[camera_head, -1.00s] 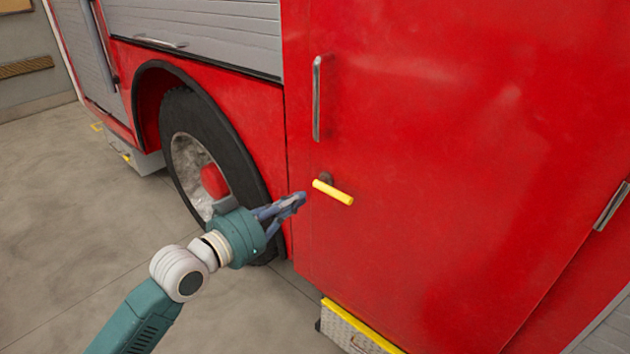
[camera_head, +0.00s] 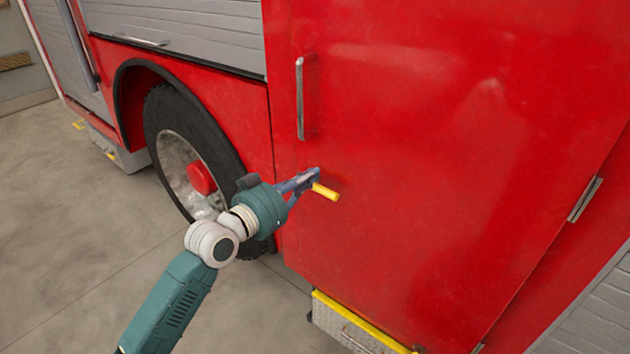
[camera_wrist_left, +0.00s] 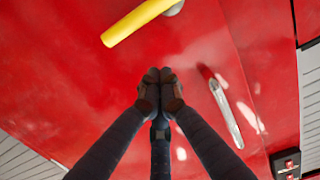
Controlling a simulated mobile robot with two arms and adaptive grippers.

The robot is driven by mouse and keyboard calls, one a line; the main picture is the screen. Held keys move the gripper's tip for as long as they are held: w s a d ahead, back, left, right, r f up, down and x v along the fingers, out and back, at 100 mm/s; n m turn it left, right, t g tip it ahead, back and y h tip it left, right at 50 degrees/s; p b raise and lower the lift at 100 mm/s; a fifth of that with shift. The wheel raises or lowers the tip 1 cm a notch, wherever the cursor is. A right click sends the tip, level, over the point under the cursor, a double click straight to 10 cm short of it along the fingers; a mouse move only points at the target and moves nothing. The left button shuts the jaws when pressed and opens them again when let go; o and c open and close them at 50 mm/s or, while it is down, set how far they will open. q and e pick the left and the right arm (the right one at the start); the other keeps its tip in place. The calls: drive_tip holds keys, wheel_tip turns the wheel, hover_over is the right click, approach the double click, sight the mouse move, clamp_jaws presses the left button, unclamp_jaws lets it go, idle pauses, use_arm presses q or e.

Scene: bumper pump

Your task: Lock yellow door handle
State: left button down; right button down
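The yellow door handle (camera_head: 326,191) sticks out to the right and slightly down on the red door (camera_head: 430,130). My left gripper (camera_head: 314,175) is at the handle's left end and hides its mount in the head view. In the left wrist view the gripper's fingertips (camera_wrist_left: 160,88) are together with nothing between them. The yellow handle (camera_wrist_left: 140,22) lies above the fingertips there, with a visible gap, and its round mount is partly cut off at the top edge. My right gripper is not in view.
A vertical metal grab bar (camera_head: 300,98) is on the door above the yellow handle. A wheel (camera_head: 190,165) is left of the door. A yellow-edged step (camera_head: 350,318) is below it. The floor (camera_head: 60,220) at left is clear.

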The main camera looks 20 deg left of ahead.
sight(316, 188)
use_arm(q)
drive_tip(key=shift+w+d+f, duration=0.1)
drive_tip(key=shift+w+f, duration=0.25)
drive_tip(key=shift+f, duration=0.35)
drive_tip(key=shift+w+d+f, duration=0.15)
drive_tip(key=shift+w+f, duration=0.2)
drive_tip(key=shift+f, duration=0.3)
drive_tip(key=shift+w+d+f, duration=0.1)
drive_tip(key=shift+w+f, duration=0.25)
drive_tip(key=shift+f, duration=0.35)
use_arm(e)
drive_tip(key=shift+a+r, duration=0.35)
use_arm(q)
drive_tip(key=shift+s+d+f+m, duration=0.1)
drive_tip(key=shift+f+m, duration=0.15)
drive_tip(key=shift+m, duration=0.25)
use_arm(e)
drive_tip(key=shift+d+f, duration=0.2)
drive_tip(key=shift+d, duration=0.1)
